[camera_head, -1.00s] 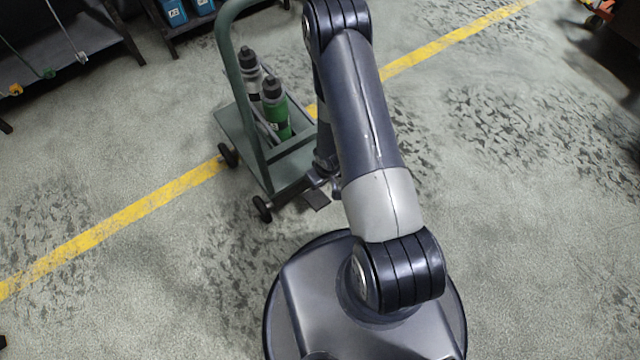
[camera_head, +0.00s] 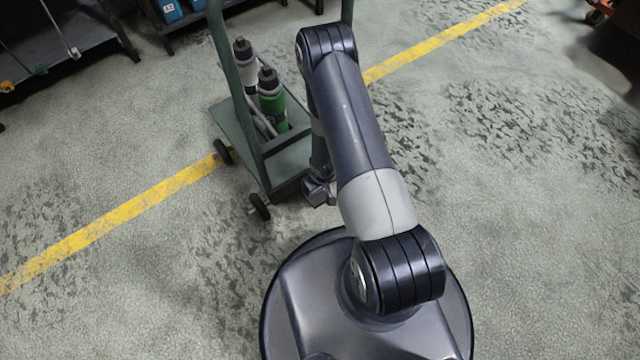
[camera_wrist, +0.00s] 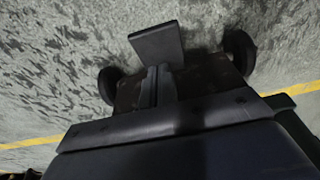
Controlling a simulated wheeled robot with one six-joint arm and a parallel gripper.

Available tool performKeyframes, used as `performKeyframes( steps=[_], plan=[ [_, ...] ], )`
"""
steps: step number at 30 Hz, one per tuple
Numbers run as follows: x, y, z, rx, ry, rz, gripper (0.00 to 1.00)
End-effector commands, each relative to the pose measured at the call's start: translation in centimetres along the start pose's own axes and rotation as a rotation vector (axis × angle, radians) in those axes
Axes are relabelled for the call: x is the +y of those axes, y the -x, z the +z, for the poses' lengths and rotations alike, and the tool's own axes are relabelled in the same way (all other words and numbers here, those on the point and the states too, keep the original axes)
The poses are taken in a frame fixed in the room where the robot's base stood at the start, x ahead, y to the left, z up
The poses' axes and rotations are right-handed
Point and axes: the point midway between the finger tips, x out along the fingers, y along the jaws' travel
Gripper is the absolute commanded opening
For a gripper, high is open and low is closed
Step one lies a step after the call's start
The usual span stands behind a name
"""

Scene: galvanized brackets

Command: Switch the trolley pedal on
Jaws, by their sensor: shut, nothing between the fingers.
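The green trolley (camera_head: 287,164), with a tall tube handle, stands left of my arm in the head view. Its pedal (camera_wrist: 157,43) shows in the wrist view as a dark flat plate at the trolley's lower end, between two wheels. My gripper (camera_wrist: 155,72) is shut and empty, its fingers pointing at the pedal's near edge; I cannot tell whether they touch it. In the head view my gripper (camera_head: 320,193) is low at the trolley's near end and hides most or all of the pedal.
A grey bottle (camera_head: 245,65) and a green bottle (camera_head: 272,105) stand on the trolley. Trolley wheels (camera_head: 259,207) rest on the floor near a yellow line (camera_head: 130,217). Dark shelving (camera_head: 60,50) is at the upper left. The floor to the right is clear.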

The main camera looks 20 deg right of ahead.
Motion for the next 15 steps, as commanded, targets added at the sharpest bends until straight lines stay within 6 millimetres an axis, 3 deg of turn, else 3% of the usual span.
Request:
performKeyframes(
  steps=[1,6,15],
  plan=[
    [0.0,-1.2,0.5,-0.001,-0.002,-0.001,0.0],
    [0.0,-2.8,1.4,-0.001,-0.002,0.0,0.0],
    [0.0,-3.4,1.8,0.0,-0.001,0.0,0.0]
  ],
)
